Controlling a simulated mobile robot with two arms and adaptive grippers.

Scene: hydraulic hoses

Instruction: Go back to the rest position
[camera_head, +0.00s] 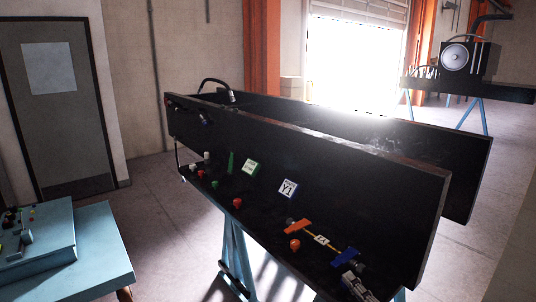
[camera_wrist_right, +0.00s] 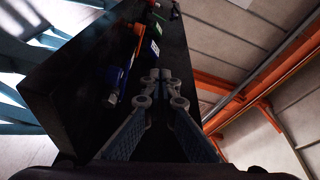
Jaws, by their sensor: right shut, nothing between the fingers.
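My right gripper (camera_head: 357,287) shows at the bottom of the head view, near the front right end of the dark bench. In the right wrist view its fingers (camera_wrist_right: 163,78) are together with nothing between them. A valve with an orange handle (camera_head: 298,227) and a valve with a blue handle (camera_head: 345,255) lie on the bench just beyond the gripper. The orange handle (camera_wrist_right: 138,45) and a blue part (camera_wrist_right: 113,78) also show left of the fingers in the wrist view. My left gripper is not in view.
A blue table (camera_head: 100,245) stands at left. Floor between them is clear.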

